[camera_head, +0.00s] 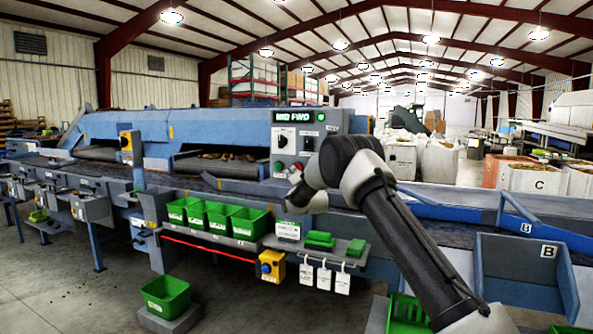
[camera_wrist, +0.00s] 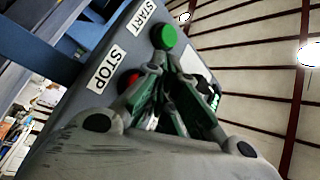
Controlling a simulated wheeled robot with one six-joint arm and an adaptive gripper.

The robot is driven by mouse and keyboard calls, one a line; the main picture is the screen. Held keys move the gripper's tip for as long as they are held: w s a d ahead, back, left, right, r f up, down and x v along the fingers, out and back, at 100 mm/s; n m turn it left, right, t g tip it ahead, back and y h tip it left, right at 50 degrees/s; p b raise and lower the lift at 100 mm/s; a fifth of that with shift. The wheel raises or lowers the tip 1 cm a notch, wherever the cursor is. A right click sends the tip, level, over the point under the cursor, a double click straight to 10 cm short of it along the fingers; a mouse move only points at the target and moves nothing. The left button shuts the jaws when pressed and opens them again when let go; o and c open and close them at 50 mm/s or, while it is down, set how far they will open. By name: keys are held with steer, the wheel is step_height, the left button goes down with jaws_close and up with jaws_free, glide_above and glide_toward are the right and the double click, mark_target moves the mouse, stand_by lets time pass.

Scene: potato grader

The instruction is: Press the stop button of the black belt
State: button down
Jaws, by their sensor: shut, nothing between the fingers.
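In the wrist view a red button (camera_wrist: 133,78) sits on a grey panel beside the STOP label (camera_wrist: 105,68), partly covered by a finger of my gripper (camera_wrist: 163,65). A green button (camera_wrist: 165,35) sits by the START label (camera_wrist: 148,12), just beyond the fingertips. The fingers are drawn together with nothing between them. I cannot tell whether they touch the panel. In the head view the grey control box (camera_head: 296,134) carries a lit MID FWD display and knobs. My arm's wrist covers its lower right, and my fingers are hard to make out there.
Green bins (camera_head: 236,222) stand on a shelf below the control box. A blue side chute (camera_head: 515,262) lies right of my arm. Open floor shows at lower left.

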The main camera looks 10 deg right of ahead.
steer(key=shift+w+d, duration=0.15)
steer(key=shift+w, duration=0.05)
steer(key=shift+w+d, duration=0.3)
steer(key=shift+w, duration=0.1)
stand_by(0.8)
steer(key=shift+a, duration=0.1)
steer(key=shift+s+a, duration=0.45)
steer(key=shift+s, duration=0.3)
steer(key=s+a, duration=0.1)
steer(key=s, duration=0.1)
steer(key=s+a, duration=0.2)
stand_by(0.5)
